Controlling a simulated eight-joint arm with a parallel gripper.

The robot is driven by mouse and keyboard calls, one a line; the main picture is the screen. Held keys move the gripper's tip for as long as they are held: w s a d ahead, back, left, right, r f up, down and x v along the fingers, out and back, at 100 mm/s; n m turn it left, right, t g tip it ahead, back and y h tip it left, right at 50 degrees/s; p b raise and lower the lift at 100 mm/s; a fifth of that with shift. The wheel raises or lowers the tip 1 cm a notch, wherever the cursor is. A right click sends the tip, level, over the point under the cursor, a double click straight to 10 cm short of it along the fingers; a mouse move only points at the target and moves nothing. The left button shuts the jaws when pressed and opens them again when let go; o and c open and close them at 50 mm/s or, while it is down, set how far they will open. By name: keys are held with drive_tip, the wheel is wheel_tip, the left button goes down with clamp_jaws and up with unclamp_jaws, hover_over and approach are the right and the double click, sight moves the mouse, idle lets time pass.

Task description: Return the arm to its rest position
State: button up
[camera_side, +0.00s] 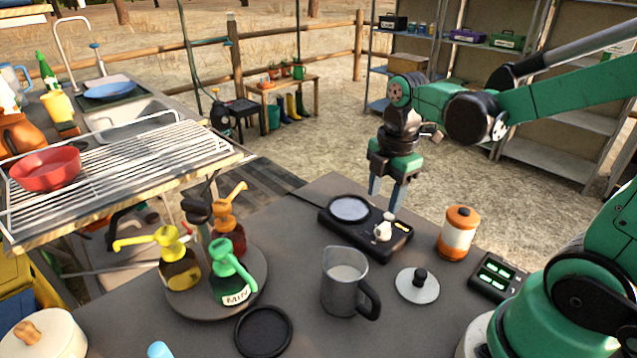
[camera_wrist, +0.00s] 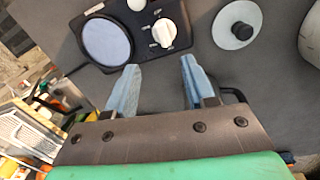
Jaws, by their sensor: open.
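My gripper (camera_side: 385,190) is open and empty, pointing down beyond the far side of the black hot plate. In the wrist view its two blue-grey fingers (camera_wrist: 158,85) stand apart with only the grey table top between them. The hot plate (camera_side: 335,226) has a round pale disc and a white knob, and nothing stands on it. It also shows in the wrist view (camera_wrist: 145,45), ahead of the fingertips. My green arm reaches in from the right in the side view, bent at the elbow above the table's far edge.
Near the hot plate stand a metal jug (camera_side: 338,290), a grey lid (camera_side: 418,285), an orange-capped jar (camera_side: 459,234) and a small device with green displays (camera_side: 495,275). A turntable (camera_side: 255,290) holds pump bottles. A black round mat (camera_side: 263,332) lies in front. Air above the table is free.

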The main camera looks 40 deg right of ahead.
drive_tip(key=a+r+m+t, duration=0.3)
drive_tip(key=a+m+t, duration=0.3)
drive_tip(key=m, duration=0.9)
drive_tip(key=shift+s+a+r+m, duration=0.15)
drive_tip(key=shift+s+r+m, duration=0.15)
drive_tip(key=shift+r+m, duration=0.1)
